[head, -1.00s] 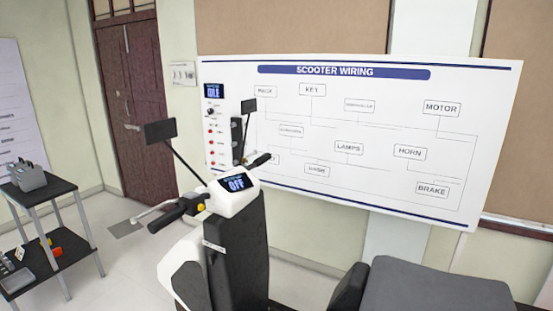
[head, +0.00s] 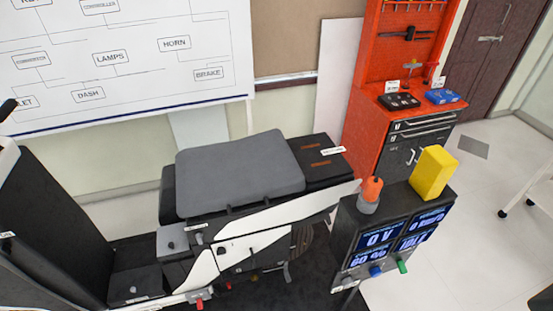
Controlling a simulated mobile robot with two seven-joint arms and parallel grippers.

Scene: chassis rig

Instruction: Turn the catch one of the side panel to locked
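The side panel (head: 256,245) is a white cover with dark edges on the flank of the scooter, below the grey seat (head: 240,172). A small dark round spot (head: 221,251) shows near its left end. It may be a catch, but it is too small to tell which one or how it is turned. Neither of my grippers shows in the head view.
A dark meter box (head: 392,235) with lit displays stands right of the scooter, with a yellow block (head: 432,172) and an orange-topped object (head: 370,192) on it. A red tool cabinet (head: 408,70) stands behind. The floor (head: 475,205) at right is mostly clear.

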